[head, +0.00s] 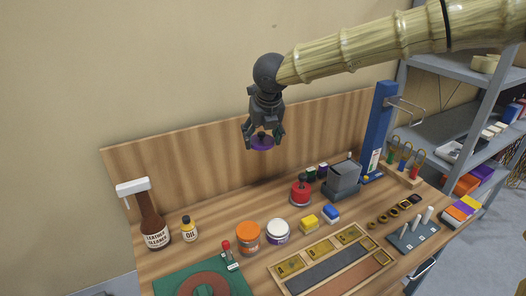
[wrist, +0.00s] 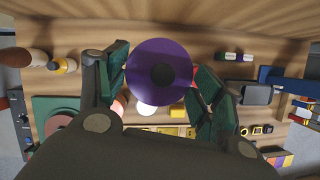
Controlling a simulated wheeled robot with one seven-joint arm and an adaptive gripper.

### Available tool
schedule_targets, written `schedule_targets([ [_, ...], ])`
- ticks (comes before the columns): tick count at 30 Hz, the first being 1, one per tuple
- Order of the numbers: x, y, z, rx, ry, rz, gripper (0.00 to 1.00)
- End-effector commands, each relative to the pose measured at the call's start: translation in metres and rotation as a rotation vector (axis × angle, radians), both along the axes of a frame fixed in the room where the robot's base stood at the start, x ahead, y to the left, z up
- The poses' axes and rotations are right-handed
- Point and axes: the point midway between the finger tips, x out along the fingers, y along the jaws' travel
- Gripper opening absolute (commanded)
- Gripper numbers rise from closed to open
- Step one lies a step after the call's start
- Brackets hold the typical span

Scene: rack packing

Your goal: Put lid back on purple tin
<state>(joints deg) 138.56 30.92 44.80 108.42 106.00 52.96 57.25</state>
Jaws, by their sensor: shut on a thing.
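A round purple lid (head: 262,143) with a dark knob hangs in my gripper (head: 262,136), well above the workbench. In the wrist view the lid (wrist: 150,55) fills the space between the green finger pads and looks roughly face-on. In the wrist view the lid and fingers hide part of the bench.
An orange tin (head: 248,238) and a red tin with a black knob (head: 301,191) stand nearby. A brown cleaner bottle (head: 153,225) and an oil bottle (head: 189,229) stand left. A grey block (head: 342,180), a blue post (head: 379,130) and a divided wooden tray (head: 285,271) are right and front.

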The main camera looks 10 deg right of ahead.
Motion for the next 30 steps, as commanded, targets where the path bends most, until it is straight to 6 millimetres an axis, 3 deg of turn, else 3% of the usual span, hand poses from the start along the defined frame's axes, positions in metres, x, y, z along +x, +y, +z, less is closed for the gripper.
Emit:
schedule_targets([
  [5,0.0,-0.002,-0.001,-0.001,0.002,0.017,0.51],
  [14,-0.012,-0.011,-0.057,-0.002,0.005,0.152,0.51],
  [21,-0.038,-0.019,-0.099,-0.003,0.005,0.282,0.51],
  [30,-0.079,-0.028,-0.135,-0.003,0.004,0.419,0.51],
])
